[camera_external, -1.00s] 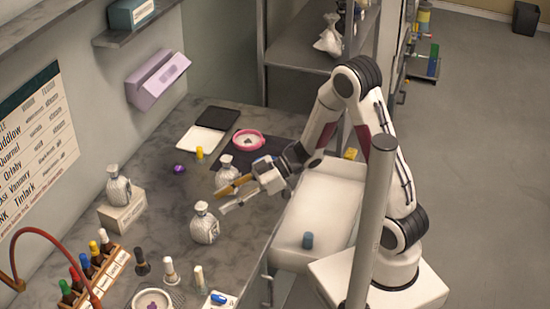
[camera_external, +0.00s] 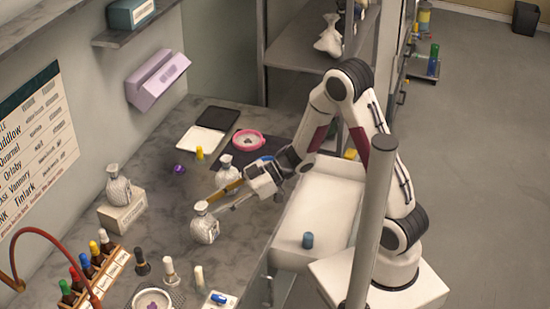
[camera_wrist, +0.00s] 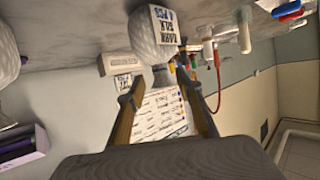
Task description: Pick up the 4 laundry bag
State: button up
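A white, dark-tied laundry bag (camera_external: 204,229) stands on the grey counter. In the wrist view the same bag (camera_wrist: 150,40) hangs in from the top, with a label that seems to read "DARK SILK 4 PCS". My gripper (camera_external: 213,203) is open at its neck; in the wrist view the two fingers (camera_wrist: 163,82) stand apart with the neck between or just beyond their tips. Contact cannot be told. A second bag (camera_external: 225,171) stands behind, a third bag (camera_external: 118,187) is on a small white box (camera_external: 122,216). Their labels are not readable.
Another bag (camera_external: 328,40) sits on the back shelf. A bottle rack (camera_external: 98,272) and small bottles stand in front. A pink-rimmed dish (camera_external: 248,141) lies behind. A white bin (camera_external: 330,210) with a blue cap (camera_external: 308,240) is beside the counter.

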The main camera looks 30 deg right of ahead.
aim_at(201, 210)
jog(key=shift+a+f, duration=0.1)
jog(key=shift+a, duration=1)
jog(key=shift+x, duration=1.55)
jog(key=shift+w, duration=0.1)
jog(key=shift+c, duration=0.2)
grip_shut()
